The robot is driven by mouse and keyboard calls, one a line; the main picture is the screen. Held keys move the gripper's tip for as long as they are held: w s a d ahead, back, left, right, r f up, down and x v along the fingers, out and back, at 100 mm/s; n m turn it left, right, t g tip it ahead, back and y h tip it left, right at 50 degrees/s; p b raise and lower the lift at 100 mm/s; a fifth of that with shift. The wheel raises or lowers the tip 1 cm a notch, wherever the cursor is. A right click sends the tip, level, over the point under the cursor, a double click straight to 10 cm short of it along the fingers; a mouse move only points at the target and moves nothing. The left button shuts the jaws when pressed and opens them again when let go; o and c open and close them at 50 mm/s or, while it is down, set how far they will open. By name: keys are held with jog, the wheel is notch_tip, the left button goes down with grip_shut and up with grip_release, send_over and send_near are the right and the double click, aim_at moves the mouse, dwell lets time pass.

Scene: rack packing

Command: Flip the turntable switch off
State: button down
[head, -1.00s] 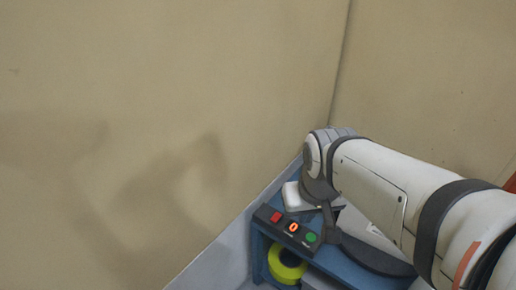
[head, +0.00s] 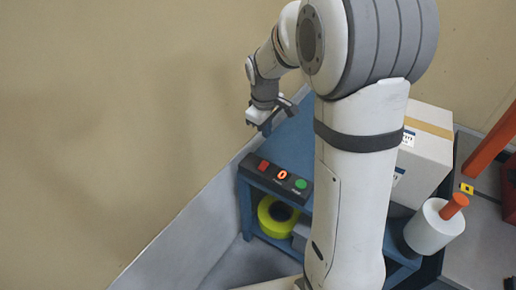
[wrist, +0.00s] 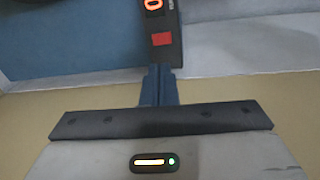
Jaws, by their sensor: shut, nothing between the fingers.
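The dark switch panel (head: 275,180) is on the front edge of the blue bench, with a red square, an orange-lit rocker-like element (head: 282,175) and a green button (head: 301,184). In the wrist view the panel (wrist: 166,56) is at the top centre, with its red square and lit element showing. My gripper (head: 264,130) is above and left of the panel in the head view, apart from it. Its fingers (wrist: 158,72) appear together and empty in the wrist view. The turntable is not clearly visible; my arm covers much of the bench.
A yellow-green tape roll (head: 266,218) sits on the shelf below the panel. To the right of my arm are a cardboard box (head: 428,135) and a white cylinder with an orange handle (head: 430,230). A beige wall (head: 120,120) borders the bench on the left.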

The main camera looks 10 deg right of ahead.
aim_at(266, 165)
jog(key=w+f, duration=0.1)
jog(key=w+f+n, duration=0.1)
jog(key=f, duration=0.1)
jog(key=shift+w+a, duration=0.1)
jog(key=shift+a, duration=0.05)
jog(key=f, duration=0.4)
jog(key=d+f+b, duration=0.1)
jog(key=f, duration=0.4)
jog(key=w+f+b, duration=0.1)
jog(key=f, duration=0.3)
jog(key=shift+w+d+f, duration=0.1)
jog(key=shift+d+f, duration=0.05)
jog(key=shift+f, duration=0.25)
jog(key=shift+f+b, duration=0.2)
jog(key=shift+b, duration=0.15)
jog(key=shift+f, duration=0.1)
